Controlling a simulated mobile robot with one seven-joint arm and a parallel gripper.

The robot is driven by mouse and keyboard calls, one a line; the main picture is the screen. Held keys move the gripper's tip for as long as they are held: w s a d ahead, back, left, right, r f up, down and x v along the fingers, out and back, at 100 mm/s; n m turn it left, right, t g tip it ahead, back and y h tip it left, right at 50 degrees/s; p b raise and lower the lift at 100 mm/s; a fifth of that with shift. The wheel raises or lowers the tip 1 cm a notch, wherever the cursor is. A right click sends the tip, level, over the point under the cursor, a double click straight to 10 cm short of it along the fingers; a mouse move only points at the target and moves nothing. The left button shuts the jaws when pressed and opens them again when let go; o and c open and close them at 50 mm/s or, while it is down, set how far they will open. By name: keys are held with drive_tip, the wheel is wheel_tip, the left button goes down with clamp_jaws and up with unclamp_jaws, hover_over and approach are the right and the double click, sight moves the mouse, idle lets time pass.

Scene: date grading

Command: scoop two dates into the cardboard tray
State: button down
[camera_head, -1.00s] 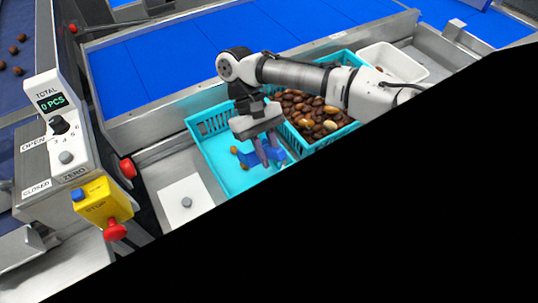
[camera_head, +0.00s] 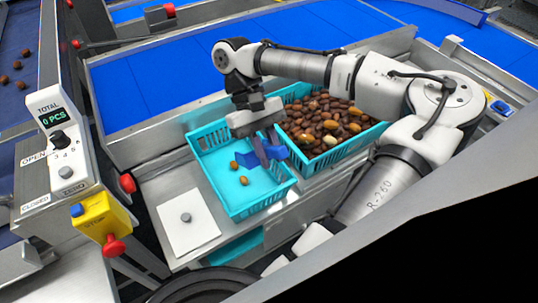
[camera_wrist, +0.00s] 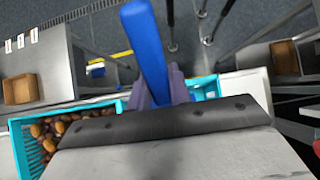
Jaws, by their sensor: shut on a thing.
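My gripper (camera_head: 266,150) is shut on a blue scoop (camera_head: 277,152) above the right part of a mostly empty turquoise crate (camera_head: 212,178). The scoop's blue handle (camera_wrist: 147,50) stands between my fingers in the wrist view. Whether the scoop holds any dates cannot be seen. One date (camera_head: 234,165) and another date (camera_head: 243,181) lie apart on this crate's floor, left of the scoop. A second turquoise crate (camera_head: 345,151) to the right is heaped with brown and some paler dates. A brown box (camera_wrist: 20,89), perhaps the cardboard tray, shows at left in the wrist view only.
A white sheet (camera_head: 188,222) with a grey knob lies left of the crates. A counter post (camera_head: 62,150) reading 0 PCS and a yellow stop box (camera_head: 100,215) stand further left. A blue conveyor (camera_head: 150,85) runs behind the crates.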

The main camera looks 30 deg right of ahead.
drive_tip(key=shift+r, duration=1.6)
